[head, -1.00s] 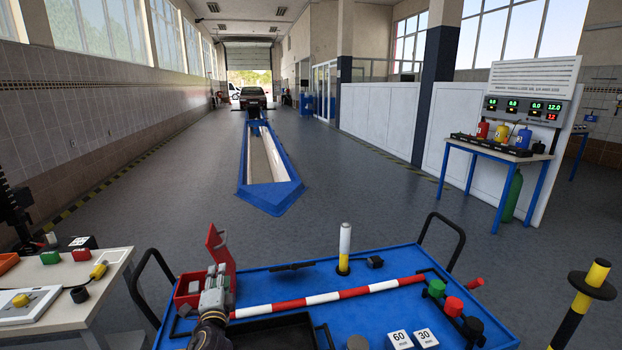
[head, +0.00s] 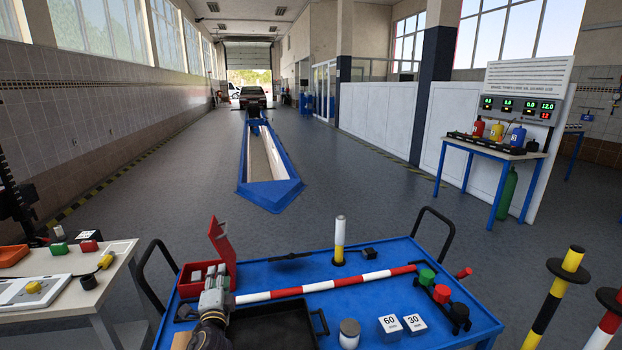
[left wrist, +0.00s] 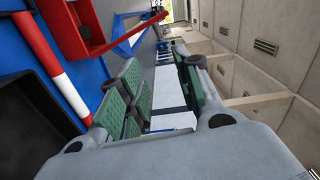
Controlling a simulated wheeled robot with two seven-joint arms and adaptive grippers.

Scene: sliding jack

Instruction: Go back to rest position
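My left gripper (head: 214,289) hangs over the left part of the blue cart top (head: 285,265), in front of the red box (head: 187,283). In the left wrist view its two green-padded fingers (left wrist: 160,90) stand apart. No held object shows between them; the background shows through the gap. A red-and-white striped bar (head: 320,286) lies across the cart, passing close to my gripper. My right gripper is out of view.
A black tray (head: 270,331), a yellow-and-white post (head: 340,240) and blocks marked 60 (head: 389,325) and 30 (head: 414,323) are on the cart. A workbench (head: 110,268) is at left; striped posts (head: 555,295) stand at right.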

